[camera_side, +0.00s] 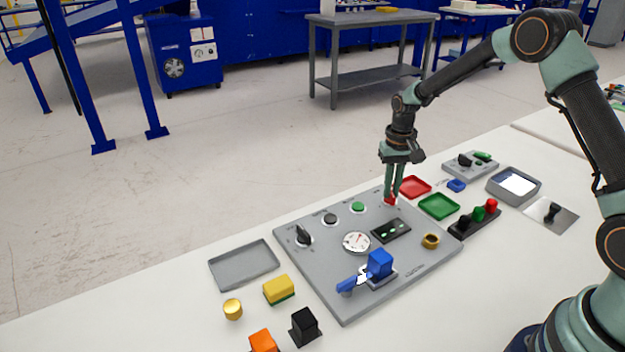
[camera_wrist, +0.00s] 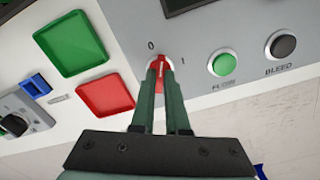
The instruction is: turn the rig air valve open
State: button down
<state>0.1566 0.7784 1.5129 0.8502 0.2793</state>
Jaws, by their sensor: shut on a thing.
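A red rotary knob (camera_wrist: 161,61) on a white round base sits on the grey control panel (camera_wrist: 205,22), with the marks 0 and 1 beside it. My gripper (camera_wrist: 160,78) is shut on this knob, one finger on each side. The red knob's upper end shows between the fingertips; its exact angle is hard to tell. In the side view my gripper (camera_side: 393,192) points down at the panel's far right corner, and the red knob (camera_side: 389,200) shows at its tips. The word naming this valve cannot be read.
The panel also bears a green FLOW button (camera_wrist: 224,64), a black BLEED button (camera_wrist: 283,46), a gauge (camera_side: 356,242), a black knob (camera_side: 303,236) and a blue lever (camera_side: 352,284). Red (camera_side: 414,187) and green (camera_side: 439,206) trays lie close right of my gripper.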

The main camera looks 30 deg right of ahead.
jog(key=m, duration=1.2)
jog(key=shift+r+m, duration=0.1)
jog(key=shift+m, duration=0.3)
dwell(0.3)
jog(key=c, duration=0.9)
grip_release()
notch_tip(320, 180, up, 12)
